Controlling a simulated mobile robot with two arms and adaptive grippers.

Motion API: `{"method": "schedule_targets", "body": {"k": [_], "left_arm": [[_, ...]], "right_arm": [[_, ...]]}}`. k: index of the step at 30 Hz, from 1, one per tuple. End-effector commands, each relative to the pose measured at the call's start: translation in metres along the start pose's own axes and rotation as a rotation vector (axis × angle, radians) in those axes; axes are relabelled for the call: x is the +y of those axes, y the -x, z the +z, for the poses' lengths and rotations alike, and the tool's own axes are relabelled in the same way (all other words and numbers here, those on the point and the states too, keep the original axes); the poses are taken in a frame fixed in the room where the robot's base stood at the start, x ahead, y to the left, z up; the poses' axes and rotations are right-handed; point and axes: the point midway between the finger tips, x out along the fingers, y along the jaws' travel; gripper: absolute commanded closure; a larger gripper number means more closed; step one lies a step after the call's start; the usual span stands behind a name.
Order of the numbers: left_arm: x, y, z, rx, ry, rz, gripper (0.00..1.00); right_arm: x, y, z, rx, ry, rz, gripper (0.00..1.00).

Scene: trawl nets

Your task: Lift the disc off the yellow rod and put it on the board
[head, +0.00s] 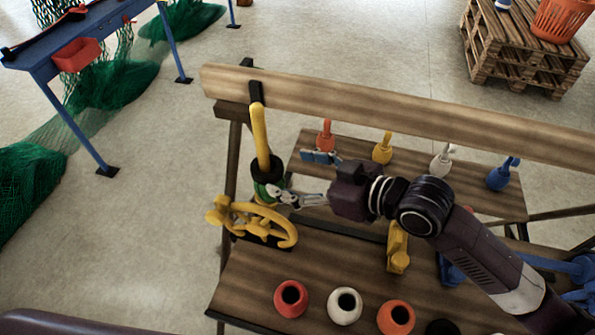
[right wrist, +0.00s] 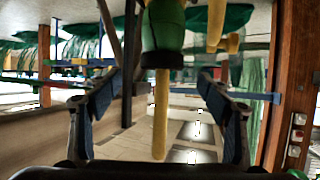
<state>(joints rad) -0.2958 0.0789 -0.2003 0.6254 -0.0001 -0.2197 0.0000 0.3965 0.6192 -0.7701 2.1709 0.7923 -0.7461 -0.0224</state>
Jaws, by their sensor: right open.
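The yellow rod (head: 260,130) stands upright at the left end of the bench. A dark disc (head: 268,168) sits around its lower part, just above a green piece; in the right wrist view the rod (right wrist: 160,115) runs down from a dark ring (right wrist: 162,60) under the green body. I cannot tell if the green piece belongs to the disc. My right gripper (head: 288,175) is beside the rod with its fingers apart; in its wrist view the fingers (right wrist: 158,92) lie left and right of the rod, holding nothing. The wooden board (head: 245,285) is in front. My left gripper is not in view.
A yellow wheel (head: 262,222) lies close in front of the rod. Red (head: 291,298), white (head: 344,305) and orange (head: 396,317) round pots line the front board. A wooden rail (head: 370,105) runs behind. A yellow bracket (head: 397,248) stands mid-bench. The board's left front is clear.

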Motion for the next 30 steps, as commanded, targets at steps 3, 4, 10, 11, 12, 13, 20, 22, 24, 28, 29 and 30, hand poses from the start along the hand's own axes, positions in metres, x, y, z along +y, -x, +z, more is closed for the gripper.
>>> {"method": "schedule_targets", "body": {"k": [3, 4, 10, 11, 12, 13, 20, 22, 24, 28, 29, 30], "left_arm": [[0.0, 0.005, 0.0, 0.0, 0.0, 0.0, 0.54], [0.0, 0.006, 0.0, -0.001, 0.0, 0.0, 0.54], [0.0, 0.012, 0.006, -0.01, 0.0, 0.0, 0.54], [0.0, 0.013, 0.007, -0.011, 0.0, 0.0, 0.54], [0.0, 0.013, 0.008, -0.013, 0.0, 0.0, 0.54], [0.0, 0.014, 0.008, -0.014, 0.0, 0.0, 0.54], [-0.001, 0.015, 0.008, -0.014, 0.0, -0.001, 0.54], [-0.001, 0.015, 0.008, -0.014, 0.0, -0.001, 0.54], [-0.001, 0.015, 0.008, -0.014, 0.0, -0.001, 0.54], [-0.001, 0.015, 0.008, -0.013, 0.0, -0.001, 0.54], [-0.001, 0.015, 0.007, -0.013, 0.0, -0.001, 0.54], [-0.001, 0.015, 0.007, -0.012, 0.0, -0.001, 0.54]], "right_arm": [[-0.001, -0.014, -0.004, 0.003, -0.002, -0.002, 0.28], [-0.001, -0.018, -0.004, 0.003, -0.002, -0.003, 0.28], [-0.001, -0.05, -0.004, 0.001, -0.001, -0.002, 0.28], [-0.001, -0.054, -0.003, 0.001, -0.001, -0.002, 0.28], [-0.001, -0.058, -0.003, 0.002, -0.001, -0.001, 0.28], [-0.001, -0.061, -0.003, 0.001, -0.001, -0.001, 0.28], [-0.001, -0.073, -0.002, 0.0, 0.002, -0.001, 0.28], [-0.001, -0.073, -0.001, 0.0, 0.002, 0.0, 0.28], [-0.001, -0.073, -0.001, 0.0, 0.002, 0.0, 0.28], [-0.001, -0.073, -0.001, 0.0, 0.001, -0.001, 0.35], [-0.001, -0.073, -0.001, 0.0, 0.001, -0.001, 0.38], [-0.001, -0.073, -0.001, 0.0, 0.001, -0.001, 0.43]]}}
